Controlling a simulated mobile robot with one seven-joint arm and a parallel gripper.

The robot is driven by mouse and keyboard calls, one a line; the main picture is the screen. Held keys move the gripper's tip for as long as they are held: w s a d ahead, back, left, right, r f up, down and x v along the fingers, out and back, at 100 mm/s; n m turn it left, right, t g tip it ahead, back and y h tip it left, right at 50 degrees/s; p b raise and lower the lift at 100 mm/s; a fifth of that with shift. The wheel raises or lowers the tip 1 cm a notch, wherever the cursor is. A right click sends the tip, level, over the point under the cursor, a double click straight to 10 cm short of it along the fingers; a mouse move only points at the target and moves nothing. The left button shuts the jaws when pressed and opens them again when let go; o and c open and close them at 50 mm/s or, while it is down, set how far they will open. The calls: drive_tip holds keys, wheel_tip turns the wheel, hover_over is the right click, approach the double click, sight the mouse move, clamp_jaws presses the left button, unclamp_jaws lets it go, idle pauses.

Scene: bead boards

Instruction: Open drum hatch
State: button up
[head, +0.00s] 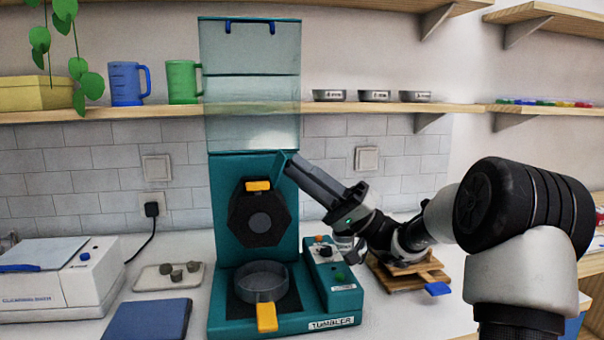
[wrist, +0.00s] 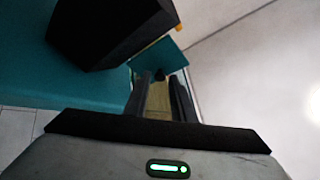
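The teal tumbler machine (head: 225,165) stands in the middle of the counter. Its black hexagonal drum (head: 242,222) faces out, with a yellow tab (head: 258,185) at its upper edge and a grey round centre. The drum looks closed. My gripper (head: 288,165) is at the upper right of the drum, apart from the yellow tab. In the wrist view the fingers (wrist: 160,80) are a little apart with nothing clearly held between them. The drum (wrist: 110,30) shows there at upper left, with a bit of yellow (wrist: 180,27) beside it. A teal piece (wrist: 160,58) shows at the fingertips.
A clear hood (head: 252,100) rises above the machine. A round grey pan (head: 262,280) with a yellow handle sits below the drum. A control box (head: 335,280) is at right. A tray with dark lumps (head: 168,275) and a blue pad (head: 148,320) lie left.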

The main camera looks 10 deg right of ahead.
drive_tip(key=shift+o, duration=0.7)
drive_tip(key=v, duration=0.7)
drive_tip(key=shift+d+f+p, duration=0.2)
drive_tip(key=shift+p, duration=0.25)
drive_tip(key=shift+s, duration=0.1)
